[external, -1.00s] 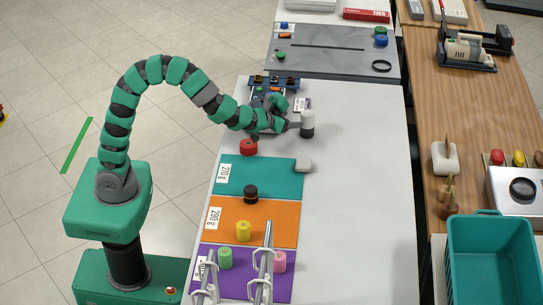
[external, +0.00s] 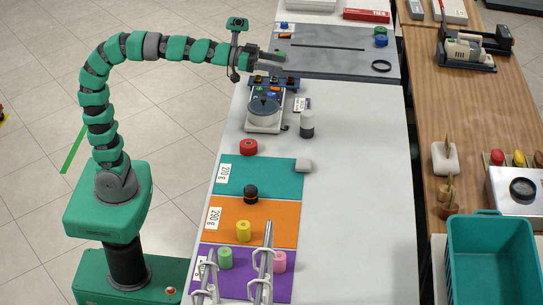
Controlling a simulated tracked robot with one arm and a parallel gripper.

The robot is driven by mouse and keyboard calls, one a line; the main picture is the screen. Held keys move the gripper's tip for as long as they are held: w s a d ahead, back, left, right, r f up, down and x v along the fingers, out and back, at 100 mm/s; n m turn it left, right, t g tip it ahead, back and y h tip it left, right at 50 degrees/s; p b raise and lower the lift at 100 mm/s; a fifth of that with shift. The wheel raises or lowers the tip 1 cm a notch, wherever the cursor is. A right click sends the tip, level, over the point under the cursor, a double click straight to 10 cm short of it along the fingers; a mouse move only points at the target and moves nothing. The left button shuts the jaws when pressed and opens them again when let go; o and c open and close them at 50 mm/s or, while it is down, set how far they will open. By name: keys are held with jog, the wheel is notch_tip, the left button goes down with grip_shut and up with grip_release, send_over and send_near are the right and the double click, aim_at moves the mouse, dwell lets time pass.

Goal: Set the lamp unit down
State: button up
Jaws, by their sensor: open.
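A small white cylinder with a dark lower part, which I take for the lamp unit (external: 307,124), stands upright on the white table (external: 350,190), just right of a white device with a round grey top (external: 264,112). Nothing touches it. My gripper (external: 280,60) is open and empty. It is raised, up and to the left of the cylinder in the picture, well apart from it. The fingers point right, over the near part of the grey mat.
A red round piece (external: 249,147) lies below the device. A grey mat (external: 340,62) lies beyond. The table's right side is clear.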

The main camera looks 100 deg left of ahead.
jog(key=s+d+r+m+g, duration=0.1)
jog(key=s+r, duration=0.7)
jog(key=s, duration=0.5)
jog(key=shift+s+d+r+y, duration=0.15)
jog(key=shift+d+r+y, duration=0.1)
jog(key=shift+y, duration=0.15)
jog(key=shift+o, duration=1.2)
notch_tip(320, 180, up, 5)
jog(key=p, duration=0.5)
jog(key=shift+r, duration=0.1)
jog(key=o, duration=0.4)
jog(key=shift+r+p, duration=0.25)
jog(key=shift+p, duration=0.1)
jog(key=shift+f, duration=0.2)
